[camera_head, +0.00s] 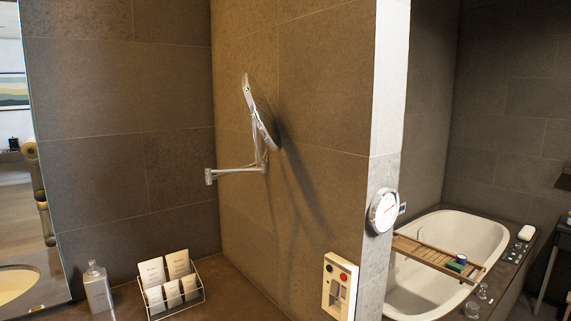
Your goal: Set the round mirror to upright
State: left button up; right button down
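The round mirror (260,112) hangs on a folding metal wall bracket (238,171) in the middle of the head view. I see it nearly edge-on, as a thin pale disc. It is tilted, with its top edge to the left and its lower edge to the right. It casts a long shadow on the tiled wall beside it. The mirror's face is mostly turned out of sight. Neither of my grippers shows in the head view.
A dark counter below holds a soap bottle (97,287) and a wire rack of cards (171,287). A panel with a red button (339,287) and a round dial (383,210) are at the wall's end. A bathtub (480,238) lies beyond. Space around the mirror's left is clear.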

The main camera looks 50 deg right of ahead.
aim_at(257, 103)
jog(key=z, duration=1.25)
